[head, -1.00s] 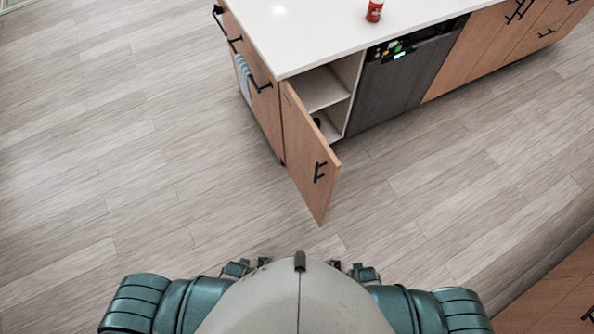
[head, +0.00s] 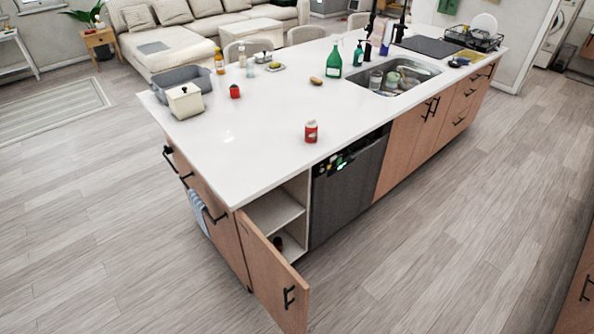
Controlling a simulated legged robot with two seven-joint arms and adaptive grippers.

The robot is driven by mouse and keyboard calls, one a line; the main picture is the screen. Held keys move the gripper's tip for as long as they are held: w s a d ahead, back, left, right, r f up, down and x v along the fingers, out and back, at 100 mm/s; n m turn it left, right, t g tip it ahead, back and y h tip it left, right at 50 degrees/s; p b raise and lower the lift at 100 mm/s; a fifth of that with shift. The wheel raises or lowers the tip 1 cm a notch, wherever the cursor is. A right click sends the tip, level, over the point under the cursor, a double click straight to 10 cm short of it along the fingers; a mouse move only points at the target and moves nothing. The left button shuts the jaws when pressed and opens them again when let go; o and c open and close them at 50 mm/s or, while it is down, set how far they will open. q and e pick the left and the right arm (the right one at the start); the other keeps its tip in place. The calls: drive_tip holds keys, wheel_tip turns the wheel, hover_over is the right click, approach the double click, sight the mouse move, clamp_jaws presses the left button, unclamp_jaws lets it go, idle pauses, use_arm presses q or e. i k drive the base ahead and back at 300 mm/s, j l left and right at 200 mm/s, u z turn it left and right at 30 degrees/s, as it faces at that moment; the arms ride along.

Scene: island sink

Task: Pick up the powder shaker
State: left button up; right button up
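A small red can-shaped container with a pale label and light top (head: 311,132) stands upright near the front edge of the white island counter (head: 250,140). It looks like the powder shaker, though its label is too small to read. Neither of my grippers shows in the head view, and nothing is touching the red container.
The cabinet door (head: 271,278) stands open at the island's near corner, jutting into the floor space. A dishwasher (head: 346,190) is beside it. A red cup (head: 234,91), grey bin (head: 185,78), green bottle (head: 334,62) and sink (head: 392,76) are farther back. The floor (head: 430,250) is clear.

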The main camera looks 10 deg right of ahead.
sight(311, 135)
drive_tip(key=i+l, duration=0.15)
drive_tip(key=l, duration=0.25)
drive_tip(key=i+l+u, duration=0.1)
drive_tip(key=l, duration=0.25)
drive_tip(key=i+l, duration=0.15)
drive_tip(key=l, duration=0.25)
drive_tip(key=i+l, duration=0.1)
drive_tip(key=l, duration=0.3)
drive_tip(key=u, duration=0.05)
